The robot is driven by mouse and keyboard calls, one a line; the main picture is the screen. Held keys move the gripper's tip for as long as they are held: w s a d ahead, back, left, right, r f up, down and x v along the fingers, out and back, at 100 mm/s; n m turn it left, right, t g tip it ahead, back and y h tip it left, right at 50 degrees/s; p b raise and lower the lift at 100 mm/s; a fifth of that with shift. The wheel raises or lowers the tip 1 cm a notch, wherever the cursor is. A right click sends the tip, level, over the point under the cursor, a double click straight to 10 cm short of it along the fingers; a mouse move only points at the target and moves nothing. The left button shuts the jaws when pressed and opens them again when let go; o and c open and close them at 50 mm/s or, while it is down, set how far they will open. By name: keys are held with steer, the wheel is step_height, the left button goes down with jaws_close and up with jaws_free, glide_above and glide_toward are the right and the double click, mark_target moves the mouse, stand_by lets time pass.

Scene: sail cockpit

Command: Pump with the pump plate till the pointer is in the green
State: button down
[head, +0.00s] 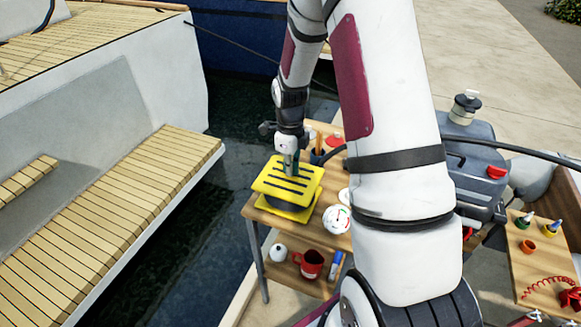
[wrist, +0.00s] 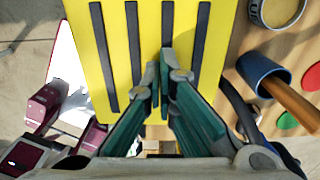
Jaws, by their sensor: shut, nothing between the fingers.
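The pump plate (head: 268,182) is yellow with dark strips and stands on the wooden table above a dark body and a yellow base (head: 285,211). It also fills the upper middle of the wrist view (wrist: 117,45). My gripper (head: 291,172) points down at the plate, its fingers shut and empty. In the wrist view the fingertips (wrist: 160,85) lie over the plate's strips; I cannot tell whether they touch it. A white round gauge (head: 337,219) with coloured marks stands right of the pump. Its pointer is too small to read. My arm hides part of the table.
A blue cup (wrist: 257,70) with a wooden handle stands right of the plate. A red mug (head: 308,264) and a white jar (head: 278,252) are on the lower shelf. A grey tank (head: 475,150) stands at the right. Water lies between the table and the boat bench (head: 130,210).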

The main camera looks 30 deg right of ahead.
mark_target(290, 182)
step_height(290, 182, down, 6)
steer(key=b, duration=0.3)
steer(key=shift+r, duration=0.15)
step_height(290, 182, up, 12)
steer(key=shift+r, duration=0.15)
stand_by(0.7)
stand_by(1.6)
